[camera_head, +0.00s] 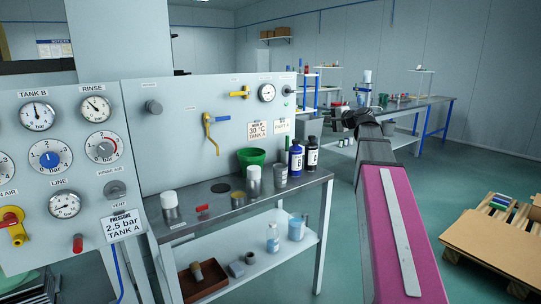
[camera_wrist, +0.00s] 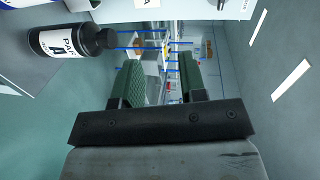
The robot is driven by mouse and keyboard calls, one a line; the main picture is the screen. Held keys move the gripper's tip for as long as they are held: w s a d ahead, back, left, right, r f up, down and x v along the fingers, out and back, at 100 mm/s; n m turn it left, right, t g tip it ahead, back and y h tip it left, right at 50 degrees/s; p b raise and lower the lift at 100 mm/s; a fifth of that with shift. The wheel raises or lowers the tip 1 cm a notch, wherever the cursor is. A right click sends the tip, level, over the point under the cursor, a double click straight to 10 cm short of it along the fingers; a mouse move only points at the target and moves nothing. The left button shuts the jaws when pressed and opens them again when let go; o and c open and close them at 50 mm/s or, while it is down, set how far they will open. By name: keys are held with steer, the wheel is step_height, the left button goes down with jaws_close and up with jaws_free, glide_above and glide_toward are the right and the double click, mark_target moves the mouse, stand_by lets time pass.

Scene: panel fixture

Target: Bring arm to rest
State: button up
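My arm reaches forward from the lower right in the head view, above the floor and to the right of the panel bench. My gripper (camera_head: 343,120) is at its far end, small and dark, in front of the far workbench. In the wrist view the two green-padded fingers of my gripper (camera_wrist: 160,78) stand apart with a clear gap. Nothing shows between them. A dark bottle with a white label (camera_wrist: 68,41) is to the left of the fingers, apart from them, and appears sideways.
The grey gauge panel (camera_head: 150,135) stands left. Its bench (camera_head: 222,190) holds a green bucket (camera_head: 251,158), cans and dark bottles (camera_head: 312,153). The far workbench (camera_head: 430,101) is behind my gripper. A pallet with cardboard (camera_head: 500,240) lies right. Green floor (camera_head: 445,175) is clear between.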

steer(key=s+a+f+n+g+h, duration=0.1)
steer(key=s+a+f+g, duration=0.15)
steer(key=f, duration=0.75)
steer(key=s+a+f+n+g+h, duration=0.15)
steer(key=s+f, duration=0.25)
steer(key=f, duration=0.5)
steer(key=s+a+f+n+g+h, duration=0.1)
steer(key=s+f+n+g, duration=0.15)
steer(key=f, duration=0.75)
steer(key=s+f+n+g+h, duration=0.4)
steer(key=s+f+g+h, duration=0.2)
steer(key=s+f, duration=1.3)
step_height(320, 180, down, 2)
steer(key=shift+s+d+n, duration=0.15)
steer(key=shift+s+n, duration=0.1)
steer(key=shift+n, duration=0.15)
